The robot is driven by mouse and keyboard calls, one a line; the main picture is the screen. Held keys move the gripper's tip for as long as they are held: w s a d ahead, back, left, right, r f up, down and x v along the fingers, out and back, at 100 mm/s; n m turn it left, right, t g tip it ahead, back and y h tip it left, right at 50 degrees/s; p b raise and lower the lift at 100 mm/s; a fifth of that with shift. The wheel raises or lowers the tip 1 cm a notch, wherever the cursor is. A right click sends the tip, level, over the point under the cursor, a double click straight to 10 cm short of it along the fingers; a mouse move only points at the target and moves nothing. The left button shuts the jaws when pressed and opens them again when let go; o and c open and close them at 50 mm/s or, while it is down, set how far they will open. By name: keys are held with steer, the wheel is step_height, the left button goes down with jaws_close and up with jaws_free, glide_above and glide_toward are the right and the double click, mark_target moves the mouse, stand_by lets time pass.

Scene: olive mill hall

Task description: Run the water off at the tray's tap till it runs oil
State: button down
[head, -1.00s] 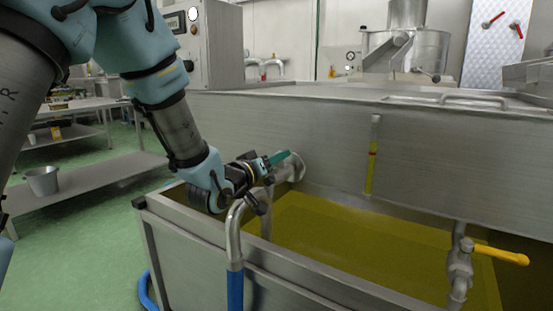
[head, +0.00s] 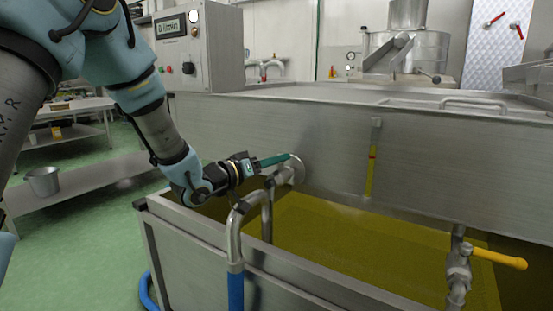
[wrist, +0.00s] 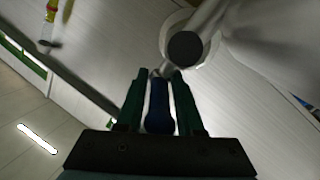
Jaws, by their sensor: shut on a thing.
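The tray (head: 310,130) is a long steel vessel across the middle of the head view. Its tap (head: 287,176) is at a round flange on the tray's front wall; it also shows in the wrist view (wrist: 184,48). My gripper (head: 288,158) reaches it from the left. In the wrist view, my gripper's green fingers (wrist: 160,80) are shut on the tap's blue handle (wrist: 158,105). My fingers hide the handle in the head view. A sight glass (head: 372,165) on the wall shows yellow with a red mark. I cannot make out what runs from the tap.
Below is an open steel basin (head: 190,232) holding yellow-green liquid (head: 340,240). A bent steel pipe (head: 234,235) with a blue hose hooks over its rim near my gripper. A yellow-levered valve (head: 497,257) stands at right. A control box (head: 200,50) and bucket (head: 43,181) are left.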

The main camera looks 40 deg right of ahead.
steer(key=m+g+p, duration=0.2)
steer(key=g, duration=0.1)
steer(key=m+g+p, duration=0.1)
steer(key=g, duration=0.1)
steer(key=shift+w+r+y, duration=0.2)
steer(key=shift+w+y, duration=0.2)
steer(key=shift+w+d+f+m+g+y+p, duration=0.1)
steer(key=shift+m+g+y+p, duration=0.45)
steer(key=shift+m+g+p, duration=0.45)
steer(key=shift+d+f+m+g+y+p, duration=0.1)
steer(key=shift+m+g+y+p, duration=0.6)
steer(key=shift+g, duration=0.6)
steer(key=c, duration=0.8)
jaws_free()
steer(key=shift+o, duration=0.2)
steer(key=shift+a, duration=0.1)
steer(key=b+v, duration=0.1)
steer(key=v, duration=0.9)
steer(key=shift+w+a+b, duration=0.25)
steer(key=shift+b, duration=0.05)
steer(key=shift+f, duration=0.15)
steer(key=shift+c, duration=0.4)
